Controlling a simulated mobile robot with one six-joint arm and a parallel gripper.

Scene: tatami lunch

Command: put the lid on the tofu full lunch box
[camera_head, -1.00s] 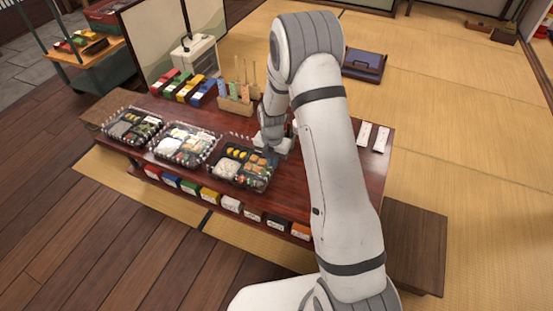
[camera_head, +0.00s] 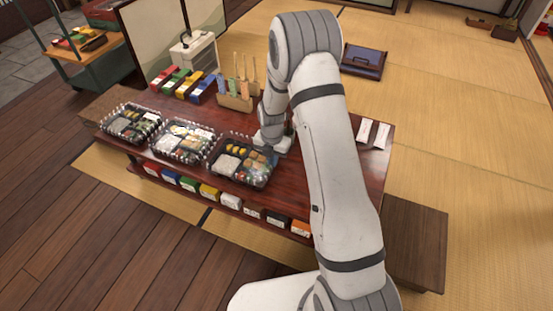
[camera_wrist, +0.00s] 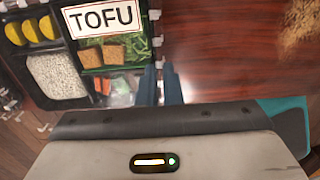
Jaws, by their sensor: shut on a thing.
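The tofu lunch box (camera_head: 236,179) is the rightmost of three on the low table. The wrist view shows its dark compartments with rice (camera_wrist: 56,77), yellow pieces, brown cubes and greens, and a white TOFU label (camera_wrist: 103,17). My gripper (camera_wrist: 160,86) is at the box's right edge, its two fingers close together. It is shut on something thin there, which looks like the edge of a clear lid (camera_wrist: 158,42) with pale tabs. The lid is hard to tell from the box rim, and I cannot tell how it sits. In the head view, my wrist hides the fingertips.
The middle lunch box (camera_head: 183,141) and left lunch box (camera_head: 131,124) stand in a row to the left. Behind are coloured boxes (camera_head: 188,84) and a wooden holder (camera_head: 236,103) with upright sticks. Two white packets (camera_head: 373,134) lie right of my arm.

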